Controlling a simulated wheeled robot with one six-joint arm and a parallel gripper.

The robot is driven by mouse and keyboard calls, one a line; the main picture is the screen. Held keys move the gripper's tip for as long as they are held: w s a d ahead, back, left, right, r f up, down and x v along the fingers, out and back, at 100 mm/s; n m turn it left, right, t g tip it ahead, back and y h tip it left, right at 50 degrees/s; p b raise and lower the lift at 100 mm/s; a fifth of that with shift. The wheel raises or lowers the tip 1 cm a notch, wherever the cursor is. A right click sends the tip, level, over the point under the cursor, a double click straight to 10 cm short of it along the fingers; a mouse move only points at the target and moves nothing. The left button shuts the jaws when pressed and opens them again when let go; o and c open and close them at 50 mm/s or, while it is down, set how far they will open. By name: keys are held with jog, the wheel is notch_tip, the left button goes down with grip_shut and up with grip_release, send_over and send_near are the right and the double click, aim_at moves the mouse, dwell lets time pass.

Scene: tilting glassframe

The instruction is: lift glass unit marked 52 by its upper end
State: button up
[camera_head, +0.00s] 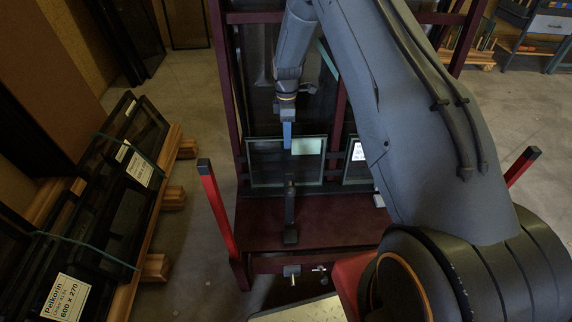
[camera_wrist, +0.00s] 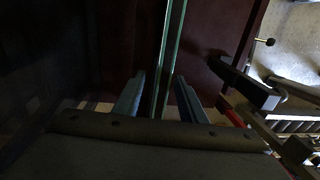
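A glass unit with a pale green edge and a white label (camera_head: 262,165) stands in a dark red frame (camera_head: 330,222), behind a dark upright stop. A second glass unit (camera_head: 354,171) with a white label stands to its right. I cannot read a 52 on either label. My gripper (camera_head: 287,143) points down at the upper edge of the left unit. In the wrist view my gripper (camera_wrist: 160,98) is open, with a blue finger on each side of a glass unit's edge (camera_wrist: 168,55). Gaps show between the fingers and the glass.
A wooden rack (camera_head: 150,215) with dark panes and labels stands at the left. Red posts (camera_head: 216,208) rise at the frame's front corners. The dark stop (camera_head: 290,213) stands close before the left unit. Bare floor (camera_head: 185,95) lies left of the frame.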

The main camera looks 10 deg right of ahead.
send_over(286, 163)
jog(key=w, duration=0.2)
jog(key=f, duration=0.5)
jog(key=shift+s+d, duration=0.2)
jog(key=shift+d, duration=0.05)
grip_shut()
jog(key=shift+r, duration=0.1)
dwell(0.6)
jog(key=shift+w+r, duration=0.1)
